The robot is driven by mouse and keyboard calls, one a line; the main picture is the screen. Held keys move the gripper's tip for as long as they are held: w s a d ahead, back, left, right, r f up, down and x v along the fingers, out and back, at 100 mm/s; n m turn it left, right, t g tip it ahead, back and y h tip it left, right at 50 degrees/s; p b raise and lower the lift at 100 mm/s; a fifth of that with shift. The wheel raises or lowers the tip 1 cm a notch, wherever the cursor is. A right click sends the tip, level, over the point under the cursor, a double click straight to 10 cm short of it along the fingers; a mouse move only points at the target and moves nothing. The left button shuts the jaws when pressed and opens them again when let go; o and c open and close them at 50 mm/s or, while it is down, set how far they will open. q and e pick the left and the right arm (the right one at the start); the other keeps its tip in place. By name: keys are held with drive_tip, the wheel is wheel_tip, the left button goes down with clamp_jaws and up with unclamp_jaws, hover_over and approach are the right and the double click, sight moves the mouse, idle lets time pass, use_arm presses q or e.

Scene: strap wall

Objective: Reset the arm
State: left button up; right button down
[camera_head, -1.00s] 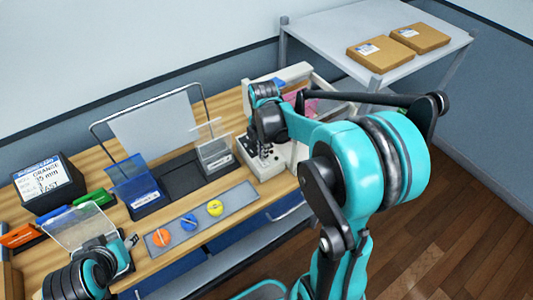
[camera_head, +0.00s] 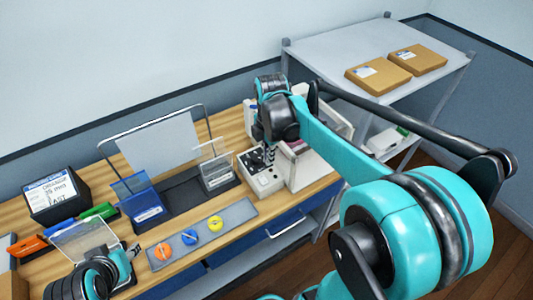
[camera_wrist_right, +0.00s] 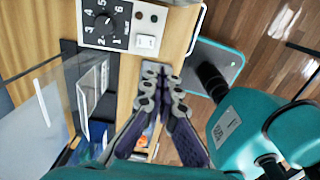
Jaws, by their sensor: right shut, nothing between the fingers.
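My right arm (camera_head: 325,145) reaches from the lower right over the workbench (camera_head: 215,240). My right gripper (camera_head: 268,155) points down above a light grey dial box (camera_head: 262,184). In the right wrist view the right gripper (camera_wrist_right: 161,82) has its fingers together with nothing between them. The dial box (camera_wrist_right: 134,22) shows there with a black numbered dial and a white switch, apart from the fingertips. My left gripper (camera_head: 132,252) is at the lower left, beside a clear-lidded box (camera_head: 85,240); its fingers are too small to read.
A strip with orange, blue and yellow discs (camera_head: 205,234) lies at the bench front. Blue (camera_head: 145,208) and clear (camera_head: 215,175) holders stand behind it. A white bin (camera_head: 315,165) is right of the dial box. A shelf (camera_head: 340,48) carries two cardboard boxes (camera_head: 378,76).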

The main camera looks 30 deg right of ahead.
drive_tip(key=s+a+f+m+t+b, duration=0.6)
drive_tip(key=s+a+f+m+b, duration=0.2)
drive_tip(key=m, duration=1)
drive_tip(key=shift+s+a+f+m+t+b, duration=0.2)
drive_tip(key=shift+s+f+m+t+b, duration=0.2)
drive_tip(key=shift+s+f+b, duration=0.5)
drive_tip(key=shift+s+d+r, duration=0.1)
drive_tip(key=shift+s+r, duration=0.05)
drive_tip(key=shift+s, duration=0.05)
idle(0.4)
